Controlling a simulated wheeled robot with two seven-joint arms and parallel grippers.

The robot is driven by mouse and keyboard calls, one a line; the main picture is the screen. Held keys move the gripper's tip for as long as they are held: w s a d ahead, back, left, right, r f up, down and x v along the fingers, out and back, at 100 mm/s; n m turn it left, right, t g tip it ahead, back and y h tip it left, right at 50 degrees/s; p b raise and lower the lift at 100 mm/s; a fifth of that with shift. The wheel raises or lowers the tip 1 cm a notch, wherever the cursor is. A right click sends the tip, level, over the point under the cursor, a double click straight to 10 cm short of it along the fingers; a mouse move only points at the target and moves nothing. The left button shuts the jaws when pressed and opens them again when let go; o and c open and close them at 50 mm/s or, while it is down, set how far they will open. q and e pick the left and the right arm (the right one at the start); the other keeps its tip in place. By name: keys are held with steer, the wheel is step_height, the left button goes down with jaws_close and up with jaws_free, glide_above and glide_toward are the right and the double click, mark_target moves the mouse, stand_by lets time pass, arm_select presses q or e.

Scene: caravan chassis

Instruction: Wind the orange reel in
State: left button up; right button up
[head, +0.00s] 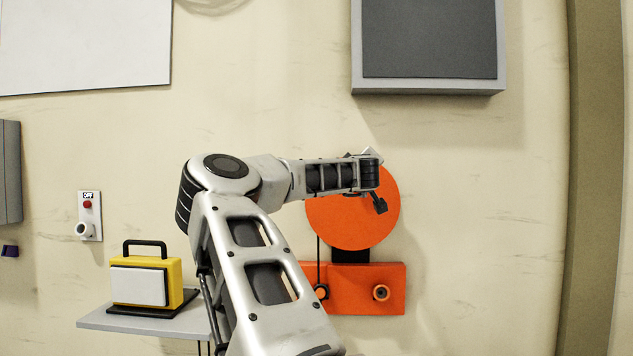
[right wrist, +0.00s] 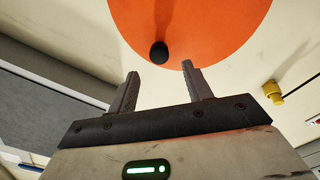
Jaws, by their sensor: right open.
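The orange reel (head: 352,217) is a round disc on the wall in the head view, standing above an orange base plate (head: 391,272). My right arm crosses in front of its upper left part. In the right wrist view the orange disc (right wrist: 205,18) fills the top, with a black rounded knob (right wrist: 158,52) near its edge. My right gripper (right wrist: 159,80) is open and empty. The knob shows between and just beyond its fingertips; I cannot tell the depth gap. In the head view the fingers are mostly hidden by the wrist. My left gripper is not in view.
A grey-framed dark panel (head: 430,40) hangs above the reel. A yellow box with a black handle (head: 174,275) stands on a grey shelf (head: 150,324) at left, below a switch plate (head: 90,216). A round knob (head: 381,292) sticks out of the base plate. Wall right of the reel is clear.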

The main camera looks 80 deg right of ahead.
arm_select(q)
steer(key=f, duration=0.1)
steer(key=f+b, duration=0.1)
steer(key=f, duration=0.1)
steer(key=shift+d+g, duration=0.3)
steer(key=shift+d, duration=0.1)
arm_select(e)
steer(key=a, duration=0.7)
steer(key=shift+s, duration=0.35)
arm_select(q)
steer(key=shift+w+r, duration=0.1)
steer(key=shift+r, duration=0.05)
